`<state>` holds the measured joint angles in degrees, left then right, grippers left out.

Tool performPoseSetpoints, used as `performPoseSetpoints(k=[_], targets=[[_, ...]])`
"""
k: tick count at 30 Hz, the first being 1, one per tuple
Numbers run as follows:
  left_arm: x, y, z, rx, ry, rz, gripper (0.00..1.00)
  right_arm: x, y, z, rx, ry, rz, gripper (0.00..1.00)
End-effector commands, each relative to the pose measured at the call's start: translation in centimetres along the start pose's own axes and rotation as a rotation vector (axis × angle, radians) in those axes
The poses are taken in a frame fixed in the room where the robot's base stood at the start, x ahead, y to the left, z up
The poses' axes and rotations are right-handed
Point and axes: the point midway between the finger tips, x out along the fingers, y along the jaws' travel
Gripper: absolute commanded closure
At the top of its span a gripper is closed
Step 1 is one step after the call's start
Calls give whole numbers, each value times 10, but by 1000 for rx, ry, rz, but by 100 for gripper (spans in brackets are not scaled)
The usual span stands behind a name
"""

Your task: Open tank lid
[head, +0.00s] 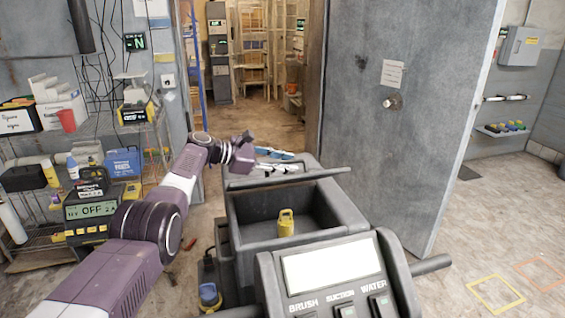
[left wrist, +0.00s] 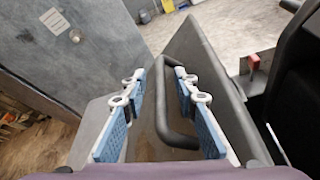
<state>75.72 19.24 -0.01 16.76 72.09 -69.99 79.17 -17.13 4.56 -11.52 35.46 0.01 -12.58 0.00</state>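The tank lid (left wrist: 198,55) is a dark grey slab in the left wrist view, with a black bar handle (left wrist: 190,132) on it. My left gripper (left wrist: 160,85) is open, with blue-padded fingers on either side of part of the handle. I see a gap at the left finger; I cannot tell whether the right finger touches. In the head view my left gripper (head: 277,160) is over the far end of the grey cleaning machine (head: 235,235), where the handle cannot be made out. My right gripper is not in view.
The machine's near side has a control panel (head: 333,266) and an open bin (head: 240,222) holding a yellow object (head: 286,222). A large grey door (head: 400,130) stands behind at right. A loaded shelf rack (head: 75,165) is at left. Floor at right is clear.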

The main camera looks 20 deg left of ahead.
Motion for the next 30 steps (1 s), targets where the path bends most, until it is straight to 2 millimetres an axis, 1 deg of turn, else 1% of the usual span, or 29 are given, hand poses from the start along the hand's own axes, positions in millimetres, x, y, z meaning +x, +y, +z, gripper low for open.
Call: performPoseSetpoints(k=[5,13,17,24,27,30], targets=[[-4,0,-1,0,0,0,73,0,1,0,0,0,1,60],[-25,0,-1,2,1,1,73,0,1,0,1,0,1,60],[-44,0,-2,1,1,1,73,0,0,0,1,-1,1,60],[-89,1,-2,1,2,3,73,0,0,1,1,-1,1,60],[-104,1,-1,0,1,3,73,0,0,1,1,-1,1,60],[-114,0,-1,0,1,2,73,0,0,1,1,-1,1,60]])
